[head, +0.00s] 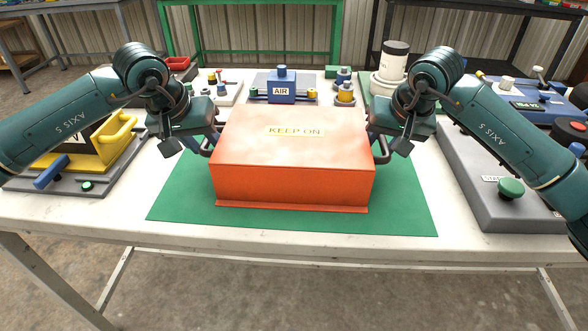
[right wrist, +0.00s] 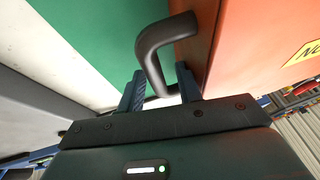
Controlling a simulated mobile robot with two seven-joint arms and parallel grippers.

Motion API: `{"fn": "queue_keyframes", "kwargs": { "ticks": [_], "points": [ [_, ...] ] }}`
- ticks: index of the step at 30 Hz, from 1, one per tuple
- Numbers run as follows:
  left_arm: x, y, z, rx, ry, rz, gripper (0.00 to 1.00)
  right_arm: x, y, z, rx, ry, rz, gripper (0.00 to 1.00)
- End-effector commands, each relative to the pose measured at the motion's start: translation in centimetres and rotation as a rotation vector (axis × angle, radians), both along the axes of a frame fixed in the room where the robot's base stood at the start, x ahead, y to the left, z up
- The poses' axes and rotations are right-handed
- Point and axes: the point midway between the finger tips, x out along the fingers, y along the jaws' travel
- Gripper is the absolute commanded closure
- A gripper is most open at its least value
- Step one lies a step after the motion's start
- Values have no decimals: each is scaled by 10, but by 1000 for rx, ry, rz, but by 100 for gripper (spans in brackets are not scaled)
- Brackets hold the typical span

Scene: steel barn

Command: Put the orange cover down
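The orange cover (head: 290,165), a box with a "KEEP ON" label on top, appears to rest level on the green mat (head: 180,205) in the middle of the table. It has a black handle on each side. My right gripper (head: 377,140) is at the right handle (head: 382,152). In the right wrist view its fingers (right wrist: 160,90) stand apart on either side of the black handle (right wrist: 150,50), with a gap beside one finger. My left gripper (head: 207,140) is at the left handle (head: 210,148); its finger opening is too small to tell. What is under the cover is hidden.
A blue "AIR" unit (head: 281,88) and small fittings stand behind the cover. A yellow-handled device (head: 115,135) is at left. A grey panel with a green knob (head: 511,188) is at right. White table (head: 290,245) shows in front of the mat.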

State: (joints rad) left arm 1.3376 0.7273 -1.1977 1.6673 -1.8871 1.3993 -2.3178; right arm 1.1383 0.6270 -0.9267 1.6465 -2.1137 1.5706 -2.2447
Motion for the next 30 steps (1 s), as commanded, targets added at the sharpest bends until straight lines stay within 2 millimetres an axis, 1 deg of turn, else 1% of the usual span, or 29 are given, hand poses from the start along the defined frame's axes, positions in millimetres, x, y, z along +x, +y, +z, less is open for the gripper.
{"fn": "queue_keyframes", "kwargs": {
  "ticks": [1, 3, 9, 13, 16, 20, 24, 30],
  "points": [
    [-2, 3, 9, 0, -4, 2, 64, 0, 1, 0, 1, 0, 3, 64],
    [-7, 5, 19, 2, -2, 1, 64, 0, 1, 0, 2, 0, 3, 64],
    [-16, 11, 41, 2, -1, 2, 64, 0, 1, 0, 2, 0, 3, 64],
    [-19, 13, 48, 3, 1, 3, 64, -1, 1, 1, 2, 0, 3, 64],
    [-20, 13, 49, 3, 1, 3, 64, -3, 0, 8, 2, -2, 4, 64],
    [-20, 13, 49, 3, 1, 3, 64, -11, -3, 28, 1, -5, 2, 64],
    [-20, 13, 49, 3, 1, 3, 64, -23, -8, 56, 1, -6, 1, 64],
    [-20, 13, 49, 3, 1, 3, 64, -38, -14, 90, 0, -3, 1, 64]
  ]
}}
